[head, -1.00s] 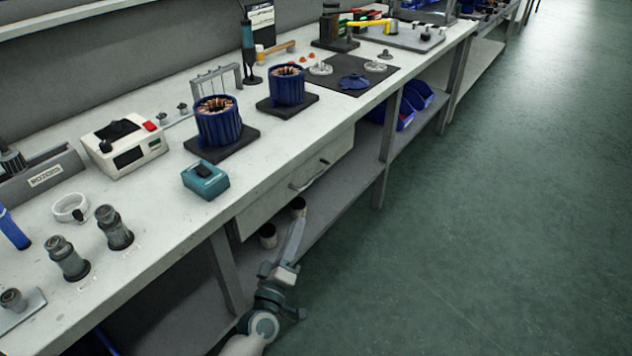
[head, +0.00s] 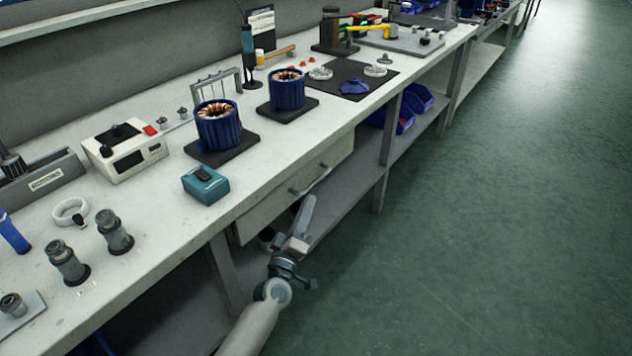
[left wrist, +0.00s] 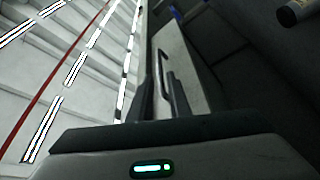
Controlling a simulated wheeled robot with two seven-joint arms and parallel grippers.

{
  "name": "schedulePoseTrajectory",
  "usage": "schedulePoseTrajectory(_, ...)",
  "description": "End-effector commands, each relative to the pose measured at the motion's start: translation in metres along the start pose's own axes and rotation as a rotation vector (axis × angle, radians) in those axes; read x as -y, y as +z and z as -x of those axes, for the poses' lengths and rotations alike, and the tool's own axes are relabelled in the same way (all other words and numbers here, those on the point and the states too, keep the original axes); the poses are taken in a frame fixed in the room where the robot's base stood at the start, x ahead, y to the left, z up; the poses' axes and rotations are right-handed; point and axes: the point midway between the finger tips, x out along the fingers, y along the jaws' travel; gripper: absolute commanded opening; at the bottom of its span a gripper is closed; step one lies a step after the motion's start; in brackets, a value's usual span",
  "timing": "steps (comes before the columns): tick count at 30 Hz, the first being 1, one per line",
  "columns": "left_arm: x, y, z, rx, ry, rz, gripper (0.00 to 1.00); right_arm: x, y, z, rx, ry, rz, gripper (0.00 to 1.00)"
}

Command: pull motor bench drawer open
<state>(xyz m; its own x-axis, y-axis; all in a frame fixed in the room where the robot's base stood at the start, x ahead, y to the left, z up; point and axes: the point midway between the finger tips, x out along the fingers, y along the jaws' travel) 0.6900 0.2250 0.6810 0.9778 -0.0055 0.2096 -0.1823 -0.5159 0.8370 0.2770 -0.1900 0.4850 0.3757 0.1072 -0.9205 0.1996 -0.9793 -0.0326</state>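The motor bench drawer (head: 262,213) is a pale front under the bench top, and it looks shut. Its bar handle (head: 311,181) sits on that front. In the left wrist view the drawer front (left wrist: 188,68) runs up the middle, with the dark handle (left wrist: 164,72) ahead of the fingers. My left gripper (head: 307,203) is just below and in front of the handle in the head view. In the left wrist view its two dark fingers (left wrist: 163,92) stand apart with a gap between them, roughly in line with the handle. I cannot tell whether they touch it. My right gripper is not seen.
The bench top (head: 150,228) above carries a teal box (head: 205,185), blue stators (head: 218,128) and other parts. A bench leg (head: 384,150) and lower shelf (head: 345,195) lie near the arm. The green floor (head: 480,220) to the right is clear.

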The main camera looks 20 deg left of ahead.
Motion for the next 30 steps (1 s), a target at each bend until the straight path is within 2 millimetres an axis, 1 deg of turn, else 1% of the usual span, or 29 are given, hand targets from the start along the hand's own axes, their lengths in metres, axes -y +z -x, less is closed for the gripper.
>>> schedulePoseTrajectory(1,-0.001,-0.001,-0.011,-0.002,0.002,0.0,0.17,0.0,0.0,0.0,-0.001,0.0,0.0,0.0)
schedulePoseTrajectory(6,-0.001,0.0,-0.042,-0.001,0.002,-0.001,0.17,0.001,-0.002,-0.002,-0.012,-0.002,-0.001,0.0)
schedulePoseTrajectory(12,0.0,0.0,-0.071,0.0,0.001,-0.001,0.17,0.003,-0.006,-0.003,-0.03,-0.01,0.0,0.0)
schedulePoseTrajectory(15,0.0,0.0,-0.081,-0.001,0.001,0.0,0.17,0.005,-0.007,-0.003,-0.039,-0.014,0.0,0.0)
schedulePoseTrajectory(21,0.0,0.0,-0.09,-0.001,0.0,-0.001,0.17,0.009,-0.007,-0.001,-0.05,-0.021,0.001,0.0)
schedulePoseTrajectory(29,0.0,0.0,-0.09,0.0,0.0,-0.001,0.17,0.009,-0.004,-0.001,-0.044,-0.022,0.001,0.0)
schedulePoseTrajectory(30,0.0,0.0,-0.09,0.0,0.0,-0.001,0.12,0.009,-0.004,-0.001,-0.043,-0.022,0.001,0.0)
